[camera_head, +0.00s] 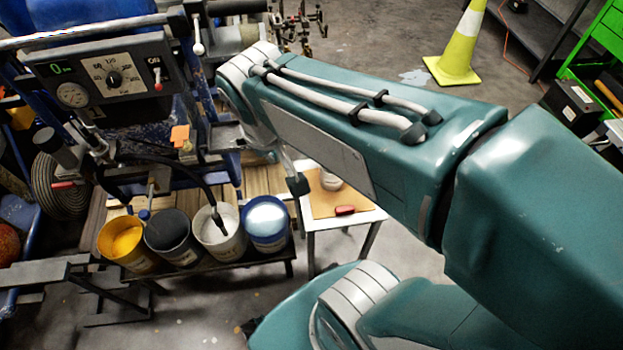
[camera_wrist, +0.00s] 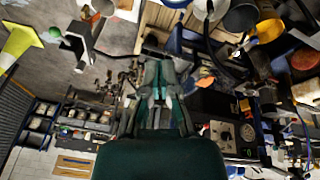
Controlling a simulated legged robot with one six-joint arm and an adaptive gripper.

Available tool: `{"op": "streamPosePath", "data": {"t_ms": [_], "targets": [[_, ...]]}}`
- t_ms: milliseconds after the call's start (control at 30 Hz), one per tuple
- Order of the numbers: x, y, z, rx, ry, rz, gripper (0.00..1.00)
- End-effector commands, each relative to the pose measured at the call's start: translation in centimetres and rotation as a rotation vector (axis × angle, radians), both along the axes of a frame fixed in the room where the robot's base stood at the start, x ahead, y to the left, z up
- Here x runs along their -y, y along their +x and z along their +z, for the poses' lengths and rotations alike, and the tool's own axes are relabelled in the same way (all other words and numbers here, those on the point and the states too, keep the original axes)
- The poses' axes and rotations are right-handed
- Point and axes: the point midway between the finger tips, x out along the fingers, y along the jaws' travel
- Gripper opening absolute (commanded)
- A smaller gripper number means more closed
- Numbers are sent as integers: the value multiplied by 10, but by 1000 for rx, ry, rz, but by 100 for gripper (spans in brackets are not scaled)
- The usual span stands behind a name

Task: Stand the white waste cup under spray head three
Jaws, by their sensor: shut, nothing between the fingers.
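A white cup (camera_head: 331,180) stands on a tan board on the small white table, partly hidden behind my arm. A white round object at the top of the wrist view (camera_wrist: 103,7) looks like the same cup. My gripper (camera_wrist: 157,70) is shut and empty, with its fingers pointing up the wrist picture. In the head view a dark fingertip (camera_head: 298,184) shows below my arm, left of the cup and apart from it; the rest is hidden. Brass fittings (camera_head: 299,24) at the back may be spray heads, but I cannot tell which is number three.
The small table (camera_head: 350,220) also holds a red object (camera_head: 345,210). Yellow (camera_head: 124,240), black (camera_head: 170,236), white (camera_head: 219,232) and blue (camera_head: 266,222) paint pails stand left of it. A control panel (camera_head: 110,75) is behind them. A yellow cone (camera_head: 457,50) stands at the back.

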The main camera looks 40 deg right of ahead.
Motion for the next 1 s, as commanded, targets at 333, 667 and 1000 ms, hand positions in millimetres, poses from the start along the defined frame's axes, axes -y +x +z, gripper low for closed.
{"op": "streamPosePath", "data": {"t_ms": [333,667,1000], "targets": [[22,51,-44,-246,-201,-113,0],[40,100,-99,-405,-456,-199,0],[53,143,-173,-476,-754,-243,0]]}}
